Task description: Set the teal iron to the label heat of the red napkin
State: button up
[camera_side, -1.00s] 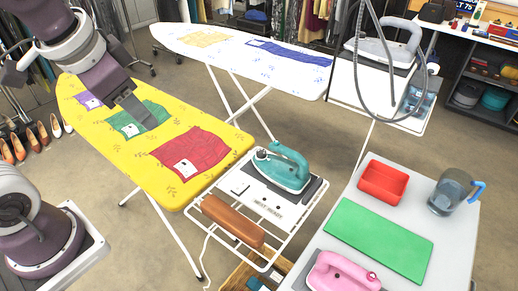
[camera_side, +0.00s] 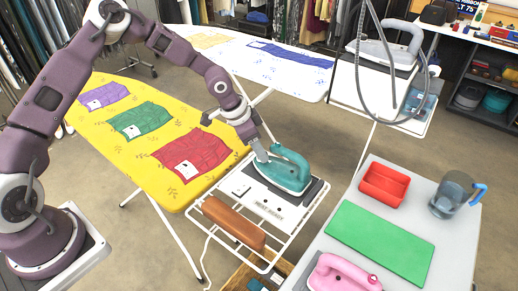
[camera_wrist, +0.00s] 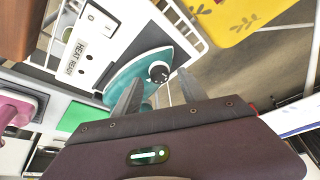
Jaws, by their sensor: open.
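The teal iron (camera_side: 283,172) rests on a dark pad on the white rack at the end of the yellow ironing board. In the wrist view the iron (camera_wrist: 125,75) shows a black dial (camera_wrist: 158,73) with light marks. My gripper (camera_side: 262,156) is at the iron's left rear end; in the wrist view its two fingers (camera_wrist: 158,98) are apart, just short of the dial, with nothing between them. The red napkin (camera_side: 193,153) lies flat on the yellow board, with a white label (camera_side: 185,167) whose mark is too small to read.
Green (camera_side: 140,120) and purple (camera_side: 104,96) napkins lie on the yellow board (camera_side: 150,178). A brown block (camera_side: 233,222) lies on the rack. A grey table at right holds a red tray (camera_side: 384,184), green mat (camera_side: 380,241), jug (camera_side: 452,194) and pink iron (camera_side: 340,275).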

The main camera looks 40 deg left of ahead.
jog(key=shift+w+d+f, duration=0.1)
jog(key=shift+f, duration=0.35)
jog(key=shift+c, duration=0.2)
grip_shut()
